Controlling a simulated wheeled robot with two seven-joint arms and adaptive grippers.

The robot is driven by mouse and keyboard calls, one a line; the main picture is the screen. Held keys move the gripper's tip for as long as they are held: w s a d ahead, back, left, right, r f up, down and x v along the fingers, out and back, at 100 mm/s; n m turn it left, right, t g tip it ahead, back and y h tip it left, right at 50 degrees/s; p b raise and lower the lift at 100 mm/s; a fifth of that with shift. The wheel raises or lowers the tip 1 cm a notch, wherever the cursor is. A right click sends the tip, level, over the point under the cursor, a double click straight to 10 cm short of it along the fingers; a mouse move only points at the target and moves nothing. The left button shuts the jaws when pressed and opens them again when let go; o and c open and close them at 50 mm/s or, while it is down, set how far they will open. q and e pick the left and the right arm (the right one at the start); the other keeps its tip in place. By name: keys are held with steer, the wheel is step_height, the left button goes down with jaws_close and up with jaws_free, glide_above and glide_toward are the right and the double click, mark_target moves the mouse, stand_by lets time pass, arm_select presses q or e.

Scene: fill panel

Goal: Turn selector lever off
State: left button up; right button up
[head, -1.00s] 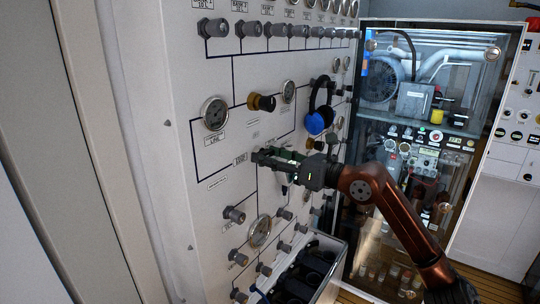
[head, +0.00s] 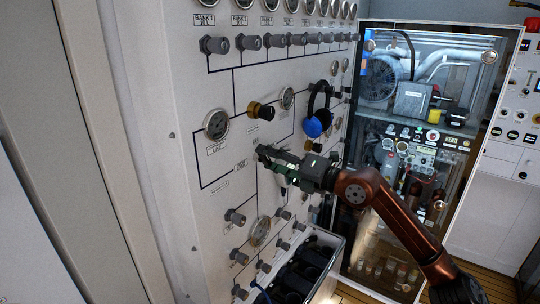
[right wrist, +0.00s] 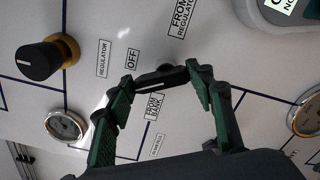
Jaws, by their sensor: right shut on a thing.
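The selector lever (right wrist: 162,78) is a black bar on the white panel (right wrist: 225,45). In the right wrist view it lies nearly level across the gap between my right gripper's (right wrist: 164,80) green-and-black fingers, which hold it near its two ends. The OFF label (right wrist: 132,59) is just above the lever's left part, the FROM REGULATOR label (right wrist: 180,18) is higher up, and the FROM BANK label (right wrist: 153,107) is below it. In the head view my right gripper (head: 268,160) is at the panel and mostly covers the lever. My left gripper is not in view.
A black-and-yellow regulator knob (head: 262,111) and a round gauge (head: 215,124) sit above the gripper. Blue headphones (head: 316,118) hang to the right. Several grey valve knobs (head: 235,217) stick out below. A glass-fronted cabinet (head: 440,120) stands at the right.

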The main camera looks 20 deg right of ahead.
steer(key=shift+w+d+r+m+p, duration=0.1)
steer(key=shift+d+m+p, duration=0.05)
steer(key=shift+m+p, duration=1.15)
steer(key=shift+w+d+r+m+p, duration=0.1)
steer(key=shift+m+p, duration=0.7)
steer(key=shift+m, duration=0.9)
steer(key=shift+f, duration=0.1)
steer(key=o, duration=1.2)
steer(key=shift+c, duration=0.2)
steer(key=shift+s+f, duration=0.1)
